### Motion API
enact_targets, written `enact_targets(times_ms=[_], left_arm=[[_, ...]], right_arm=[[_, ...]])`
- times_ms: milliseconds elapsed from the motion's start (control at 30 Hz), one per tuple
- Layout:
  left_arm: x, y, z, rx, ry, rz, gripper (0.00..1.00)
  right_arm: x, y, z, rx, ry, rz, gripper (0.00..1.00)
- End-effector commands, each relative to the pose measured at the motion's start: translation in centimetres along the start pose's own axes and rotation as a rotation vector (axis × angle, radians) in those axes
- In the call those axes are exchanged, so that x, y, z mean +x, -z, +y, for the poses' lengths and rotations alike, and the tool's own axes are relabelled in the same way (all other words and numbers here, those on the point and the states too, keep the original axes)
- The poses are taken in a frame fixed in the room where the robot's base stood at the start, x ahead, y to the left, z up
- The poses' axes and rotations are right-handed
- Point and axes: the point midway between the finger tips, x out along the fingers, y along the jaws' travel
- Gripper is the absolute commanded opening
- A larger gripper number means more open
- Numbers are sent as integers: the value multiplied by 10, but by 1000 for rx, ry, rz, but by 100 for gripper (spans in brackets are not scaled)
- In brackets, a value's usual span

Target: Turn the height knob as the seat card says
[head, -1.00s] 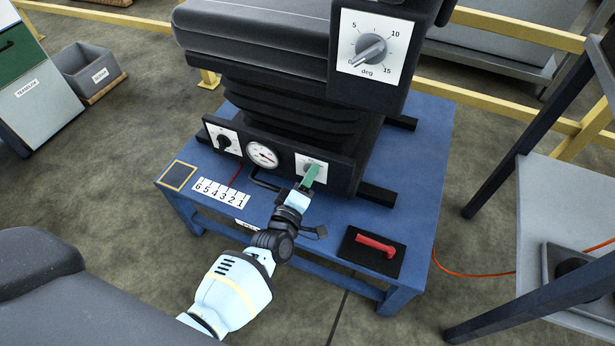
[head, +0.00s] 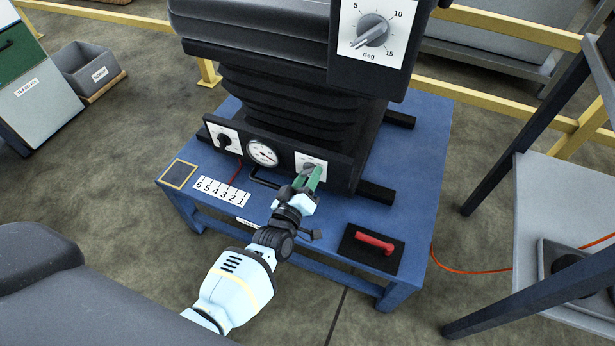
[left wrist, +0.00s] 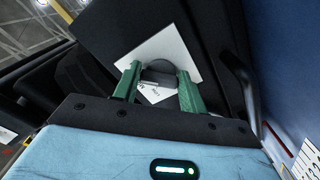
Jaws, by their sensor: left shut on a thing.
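The black seat stands on a blue table, with a black bellows (head: 290,103) under it. I cannot make out a seat card with readable instructions. My right gripper is not in view.
Left of the gripped knob are a round gauge (head: 262,153) and a black knob (head: 224,141). An angle dial (head: 371,31) sits on the seat's side. A number strip (head: 221,191) and a red handle on a black pad (head: 351,252) lie on the blue table (head: 428,150).

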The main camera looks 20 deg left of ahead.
Motion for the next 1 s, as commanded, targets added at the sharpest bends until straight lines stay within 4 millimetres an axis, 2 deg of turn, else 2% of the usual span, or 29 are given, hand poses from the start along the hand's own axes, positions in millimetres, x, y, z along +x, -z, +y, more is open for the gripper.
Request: enact_targets(times_ms=[267, 300, 433, 767, 867, 1000], left_arm=[[-1, -1, -1, 6, 1, -2, 19], [0, 0, -1, 5, 1, -2, 46], [0, 0, -1, 4, 1, -1, 63], [-2, 0, 0, 2, 0, -1, 64], [-11, 1, 0, 2, 0, 0, 64], [-32, 1, 1, 2, 0, -1, 64]], right_arm=[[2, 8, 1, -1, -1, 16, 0], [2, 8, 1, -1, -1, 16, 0], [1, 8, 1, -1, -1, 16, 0], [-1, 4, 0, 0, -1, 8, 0], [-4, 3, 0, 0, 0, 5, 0], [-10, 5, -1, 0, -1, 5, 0]])
